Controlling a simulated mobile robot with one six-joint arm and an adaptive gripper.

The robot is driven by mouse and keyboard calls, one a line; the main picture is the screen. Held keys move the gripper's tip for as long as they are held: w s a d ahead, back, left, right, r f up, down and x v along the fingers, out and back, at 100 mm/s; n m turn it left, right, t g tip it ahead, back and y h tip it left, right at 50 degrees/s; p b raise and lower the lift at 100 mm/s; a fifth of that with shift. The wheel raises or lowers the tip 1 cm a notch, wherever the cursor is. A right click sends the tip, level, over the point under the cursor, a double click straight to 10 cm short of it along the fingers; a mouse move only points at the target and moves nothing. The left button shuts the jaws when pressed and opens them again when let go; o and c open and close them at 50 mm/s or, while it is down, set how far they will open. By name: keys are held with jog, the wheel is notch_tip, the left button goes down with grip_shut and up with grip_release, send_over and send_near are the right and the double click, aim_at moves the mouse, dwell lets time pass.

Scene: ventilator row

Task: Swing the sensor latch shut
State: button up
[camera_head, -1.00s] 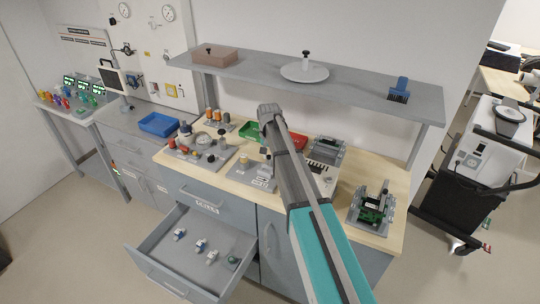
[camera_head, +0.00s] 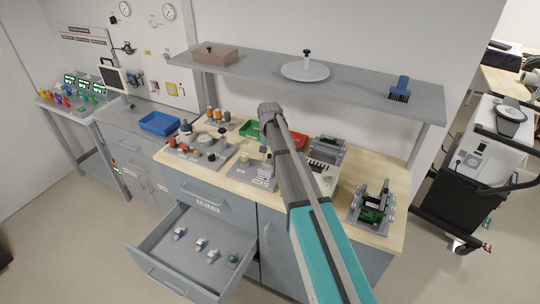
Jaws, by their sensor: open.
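My arm (camera_head: 298,188) reaches up from the bottom edge across the middle of the bench. Its grey far end (camera_head: 270,110) stands above the back of the worktop. My gripper's fingers cannot be made out, and the arm covers part of the bench behind it. No part can be clearly identified as the sensor latch at this size. A grey fixture with a green board (camera_head: 372,212) stands at the right of the worktop. A grey plate with small parts (camera_head: 262,180) lies left of my arm, and a grey device (camera_head: 326,152) stands to its right.
A shelf (camera_head: 350,89) spans above the worktop (camera_head: 340,222). A drawer (camera_head: 190,262) stands open at the front with small items inside. A grey plate with several knobs (camera_head: 200,155) and a blue tray (camera_head: 160,123) are at left. A cart (camera_head: 470,180) stands at right.

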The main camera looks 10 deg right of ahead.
jog(key=shift+d+n, duration=0.1)
jog(key=shift+n, duration=0.4)
